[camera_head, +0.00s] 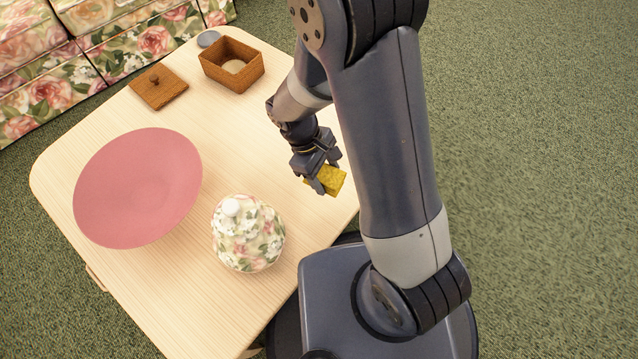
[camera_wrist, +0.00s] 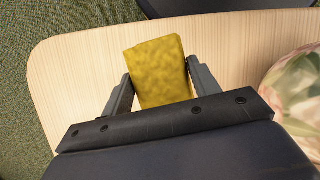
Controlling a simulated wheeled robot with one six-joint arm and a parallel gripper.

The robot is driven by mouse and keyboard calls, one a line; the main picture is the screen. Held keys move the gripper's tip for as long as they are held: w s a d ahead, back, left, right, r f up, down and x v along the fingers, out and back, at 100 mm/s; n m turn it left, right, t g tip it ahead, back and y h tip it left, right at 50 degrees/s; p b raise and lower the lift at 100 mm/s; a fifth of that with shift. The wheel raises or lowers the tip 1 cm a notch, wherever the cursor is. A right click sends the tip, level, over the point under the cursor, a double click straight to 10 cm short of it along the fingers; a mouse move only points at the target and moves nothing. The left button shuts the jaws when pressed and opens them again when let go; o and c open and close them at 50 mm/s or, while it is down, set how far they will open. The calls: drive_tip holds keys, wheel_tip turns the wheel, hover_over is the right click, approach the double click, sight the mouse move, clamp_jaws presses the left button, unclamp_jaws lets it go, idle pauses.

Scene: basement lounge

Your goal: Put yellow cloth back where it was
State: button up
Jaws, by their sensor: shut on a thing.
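The yellow cloth (camera_head: 331,179) is a small folded yellow block near the right edge of the wooden table (camera_head: 215,125). My gripper (camera_head: 323,178) is shut on it, with one finger on each side. In the wrist view the cloth (camera_wrist: 158,72) sits between the two fingers of my gripper (camera_wrist: 158,85), above the pale tabletop (camera_wrist: 75,75). I cannot tell whether the cloth touches the table.
A floral lidded jar (camera_head: 248,235) and a large pink plate or bowl (camera_head: 138,188) stand left of my gripper. An open wooden box (camera_head: 232,65), its likely lid (camera_head: 158,87) and a small grey-blue round thing (camera_head: 208,38) are at the far end. The table between is clear.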

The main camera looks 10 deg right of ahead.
sight(329, 198)
wheel_tip(329, 198, down, 8)
drive_tip(key=b, duration=0.3)
drive_tip(key=shift+f, duration=0.25)
drive_tip(key=o, duration=0.9)
drive_tip(key=shift+f, duration=0.1)
drive_tip(key=shift+r, duration=0.3)
drive_tip(key=p+v, duration=0.5)
drive_tip(key=v, duration=0.6)
drive_tip(key=shift+a+r, duration=0.1)
drive_tip(key=shift+r, duration=0.3)
